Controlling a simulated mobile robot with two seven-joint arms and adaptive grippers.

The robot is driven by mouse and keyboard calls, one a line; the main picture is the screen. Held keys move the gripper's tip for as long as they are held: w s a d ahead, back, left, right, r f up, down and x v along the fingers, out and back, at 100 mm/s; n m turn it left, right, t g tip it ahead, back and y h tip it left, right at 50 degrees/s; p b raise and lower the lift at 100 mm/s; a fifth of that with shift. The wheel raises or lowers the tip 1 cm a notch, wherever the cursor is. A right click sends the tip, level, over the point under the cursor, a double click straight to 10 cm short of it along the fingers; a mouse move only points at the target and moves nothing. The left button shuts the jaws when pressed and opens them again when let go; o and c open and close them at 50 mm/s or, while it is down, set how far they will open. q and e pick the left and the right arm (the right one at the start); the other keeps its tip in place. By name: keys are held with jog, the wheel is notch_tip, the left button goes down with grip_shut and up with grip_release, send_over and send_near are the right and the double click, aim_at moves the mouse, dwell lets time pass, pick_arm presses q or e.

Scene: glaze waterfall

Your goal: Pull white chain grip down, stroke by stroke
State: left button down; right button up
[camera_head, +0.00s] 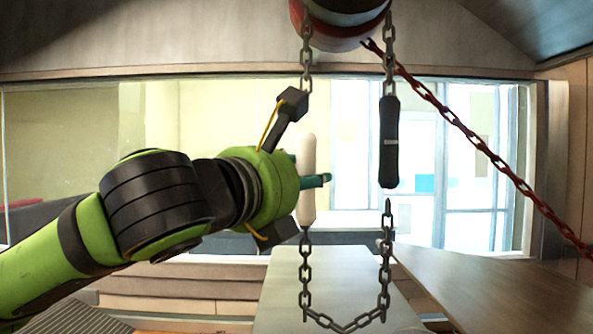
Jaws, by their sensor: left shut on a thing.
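The white chain grip (307,178) hangs upright on the left strand of a dark chain, in the middle of the head view. A black chain grip (390,142) hangs on the right strand, apart from my gripper. Both strands run up to a red and black hoist drum (340,22) at the top. My right gripper is not in the view.
Below the grips the chain (345,328) hangs in a slack loop. A red chain (478,143) slants from the hoist down to the right edge. A brown table or counter surface (480,285) lies at the lower right. Bright windows fill the back.

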aim_at(300, 144)
pick_arm(q)
notch_tip(300, 144, down, 13)
jog(key=b, duration=0.7)
jog(key=shift+d, duration=0.4)
jog(key=shift+s, duration=0.1)
notch_tip(300, 144, up, 12)
jog(key=p, duration=1.1)
jog(key=shift+a+f, duration=0.15)
notch_tip(300, 144, up, 6)
jog(key=shift+f, duration=0.1)
